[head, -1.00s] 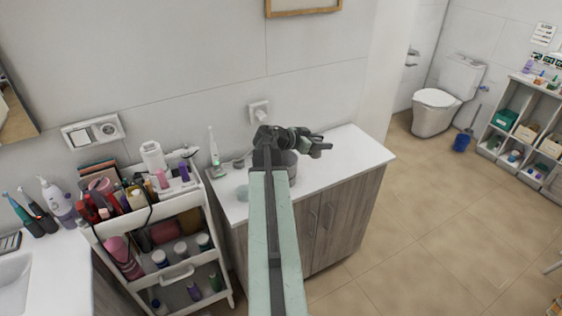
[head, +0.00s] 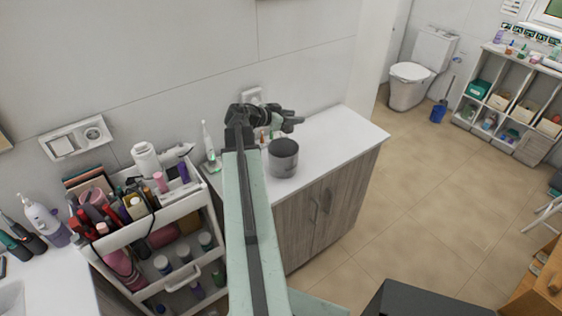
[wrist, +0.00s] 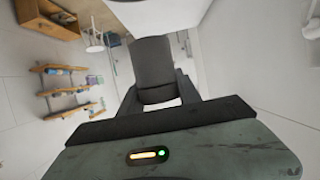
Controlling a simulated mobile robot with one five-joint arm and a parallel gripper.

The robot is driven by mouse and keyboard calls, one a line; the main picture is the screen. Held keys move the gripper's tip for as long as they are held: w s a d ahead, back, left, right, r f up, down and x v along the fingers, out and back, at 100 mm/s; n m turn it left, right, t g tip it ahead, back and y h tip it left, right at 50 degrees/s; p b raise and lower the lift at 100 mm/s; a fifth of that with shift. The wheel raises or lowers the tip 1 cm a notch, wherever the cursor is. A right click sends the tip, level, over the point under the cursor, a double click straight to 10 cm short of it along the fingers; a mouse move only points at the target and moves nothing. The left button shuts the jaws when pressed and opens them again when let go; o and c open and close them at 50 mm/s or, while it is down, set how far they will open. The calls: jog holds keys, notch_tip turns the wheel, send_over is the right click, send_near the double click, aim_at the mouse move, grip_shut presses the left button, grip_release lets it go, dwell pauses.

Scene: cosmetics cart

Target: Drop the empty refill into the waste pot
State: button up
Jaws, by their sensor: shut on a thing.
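The waste pot (head: 284,160) is a dark grey round pot, upright on the white counter just right of my arm. My gripper (head: 294,122) is above and behind the pot in the head view, pointing right. In the wrist view the room looks tipped over.
A white toothbrush (head: 209,143) stands at the counter's left end. A crowded cosmetics cart (head: 150,215) is at the left. The counter (head: 335,135) is clear right of the pot.

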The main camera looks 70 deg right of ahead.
aim_at(293, 128)
notch_tip(293, 128, down, 5)
jog(key=b, duration=0.4)
jog(key=shift+r, duration=0.1)
jog(key=o, duration=1.4)
jog(key=p+v, duration=0.3)
jog(key=v, duration=0.4)
jog(key=shift+a+r, duration=0.15)
jog(key=shift+a, duration=0.2)
